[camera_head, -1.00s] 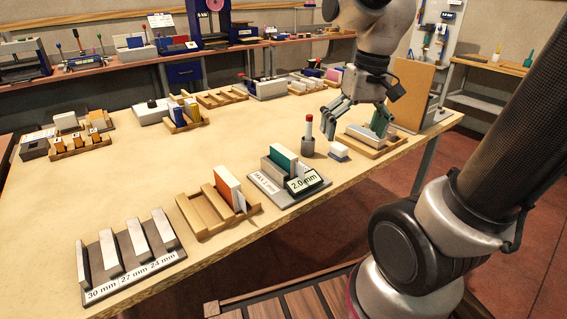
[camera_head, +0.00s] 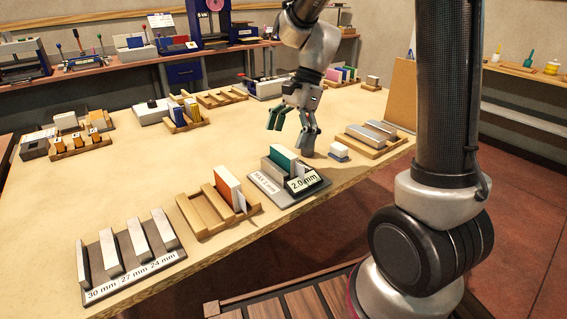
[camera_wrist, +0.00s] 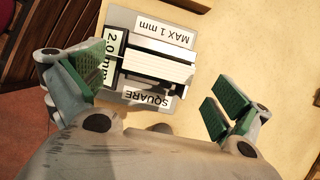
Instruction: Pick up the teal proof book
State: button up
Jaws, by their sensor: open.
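The teal proof book (camera_head: 281,158) stands upright in a grey gauge stand (camera_head: 304,192) with "MAX 1 mm" and "2.0 mm" labels. My gripper (camera_head: 292,129) is open and empty, above and behind the stand in the head view. In the wrist view the gripper (camera_wrist: 152,95) has its green-padded fingers spread wide. The stand (camera_wrist: 122,18) lies between and beyond them, with white block edges (camera_wrist: 158,68) in its slot. I cannot make out the teal cover there.
A wooden rack (camera_head: 191,214) with an orange-and-white book (camera_head: 229,186) stands left of the stand.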

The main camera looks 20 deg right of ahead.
aim_at(284, 150)
jog(key=x, duration=0.4)
jog(key=shift+f, duration=0.35)
jog(key=shift+c, duration=0.4)
jog(key=c, duration=1)
jog(key=shift+c, duration=0.2)
